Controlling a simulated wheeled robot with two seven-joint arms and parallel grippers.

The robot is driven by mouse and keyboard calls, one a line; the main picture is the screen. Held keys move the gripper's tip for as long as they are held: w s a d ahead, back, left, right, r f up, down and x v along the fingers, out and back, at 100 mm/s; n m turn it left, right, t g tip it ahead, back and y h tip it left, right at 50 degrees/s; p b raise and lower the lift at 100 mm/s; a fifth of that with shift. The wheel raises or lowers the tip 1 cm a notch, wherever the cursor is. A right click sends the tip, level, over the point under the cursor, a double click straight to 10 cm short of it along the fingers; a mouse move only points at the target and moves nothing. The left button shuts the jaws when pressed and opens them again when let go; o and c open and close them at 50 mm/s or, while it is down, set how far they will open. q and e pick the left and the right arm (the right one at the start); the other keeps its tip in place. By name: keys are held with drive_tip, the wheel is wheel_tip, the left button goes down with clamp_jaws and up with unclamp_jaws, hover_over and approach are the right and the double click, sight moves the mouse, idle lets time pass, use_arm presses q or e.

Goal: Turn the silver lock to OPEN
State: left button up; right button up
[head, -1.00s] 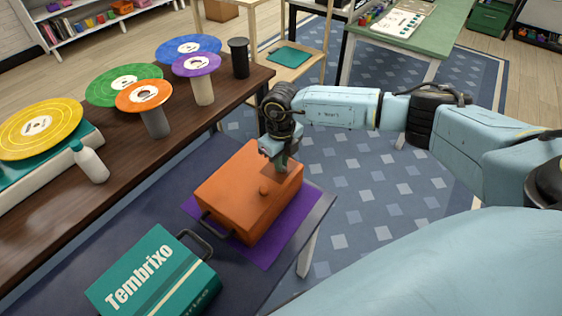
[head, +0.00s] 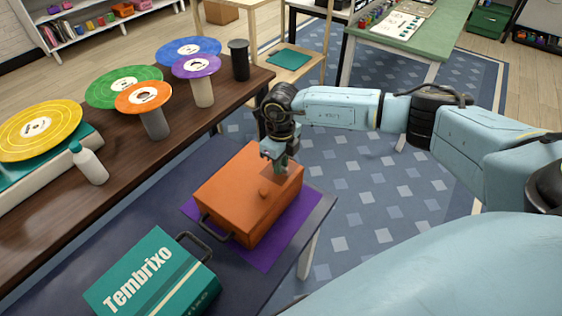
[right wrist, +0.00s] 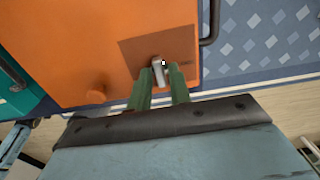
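An orange box (head: 238,200) has a round orange knob (right wrist: 97,97) and a darker square patch (right wrist: 178,48) on its face. The small silver lock (right wrist: 160,74) sits on that patch in the right wrist view; in the head view my right gripper hides it. The lock's end looks dark, and its lettering is too small to read. My right gripper (head: 276,164) is over the box's far right part. In the right wrist view its two green fingers (right wrist: 160,80) stand apart, one on each side of the silver lock; firm contact is not visible. My left gripper is out of view.
The box stands on a purple mat (head: 262,252) on a dark table (head: 62,255). A teal Tembrixo case (head: 150,280) lies to its left. A brown bench (head: 120,165) behind holds several coloured discs and a white bottle (head: 89,164). Right of the table is open carpet.

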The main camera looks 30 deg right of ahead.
drive_tip(key=shift+o, duration=1)
wheel_tip(320, 180, up, 13)
drive_tip(key=p, duration=0.1)
drive_tip(key=shift+r, duration=0.15)
